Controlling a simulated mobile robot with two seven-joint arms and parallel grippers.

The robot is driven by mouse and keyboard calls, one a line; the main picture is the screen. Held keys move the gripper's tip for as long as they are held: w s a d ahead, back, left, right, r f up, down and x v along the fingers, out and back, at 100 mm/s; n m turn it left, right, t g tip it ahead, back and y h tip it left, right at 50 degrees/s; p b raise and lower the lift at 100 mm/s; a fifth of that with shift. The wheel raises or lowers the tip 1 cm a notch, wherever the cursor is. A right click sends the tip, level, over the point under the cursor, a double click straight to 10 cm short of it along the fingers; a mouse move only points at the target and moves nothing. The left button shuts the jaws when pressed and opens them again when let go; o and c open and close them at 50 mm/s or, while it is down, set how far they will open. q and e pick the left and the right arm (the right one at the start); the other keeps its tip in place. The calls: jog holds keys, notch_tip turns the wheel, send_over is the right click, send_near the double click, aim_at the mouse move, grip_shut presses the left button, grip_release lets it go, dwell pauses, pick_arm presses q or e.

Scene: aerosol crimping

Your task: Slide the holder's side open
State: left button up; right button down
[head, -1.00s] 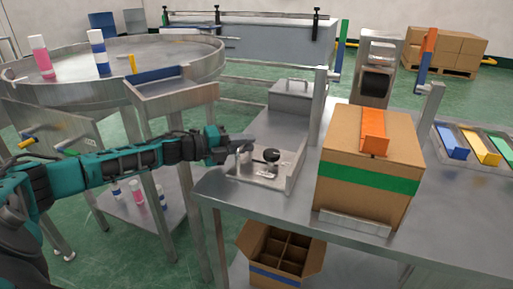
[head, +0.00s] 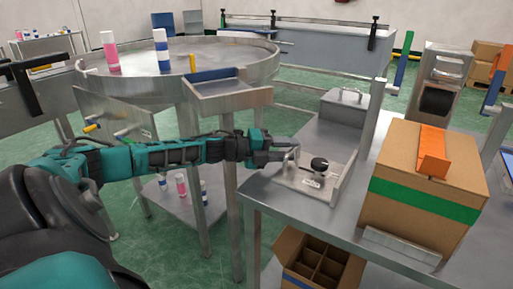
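The holder (head: 312,180) is a small metal fixture with a flat plate, a round black knob (head: 319,164) and a low back rail, on the left end of the steel table. A small upright metal handle (head: 296,156) stands at its left side. My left gripper (head: 287,150) reaches in from the left, with its fingertips at this handle. The fingers look close around or beside it. At this size I cannot tell whether they are shut on it. My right gripper is not in view.
A cardboard box (head: 400,190) with green tape and an orange piece stands right of the holder. A lidded metal box (head: 345,104) is behind it. A round steel table (head: 220,55) with bottles stands at the back left. An open divided carton (head: 315,265) sits below the table edge.

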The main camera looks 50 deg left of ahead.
pick_arm(q)
jog(key=v, duration=0.4)
jog(key=shift+d, duration=0.1)
jog(key=shift+p+v, duration=0.75)
jog(key=shift+v, duration=0.4)
jog(key=p+v, duration=0.3)
jog(key=v, duration=0.2)
jog(key=shift+s+a, duration=0.15)
jog(key=shift+a, duration=0.05)
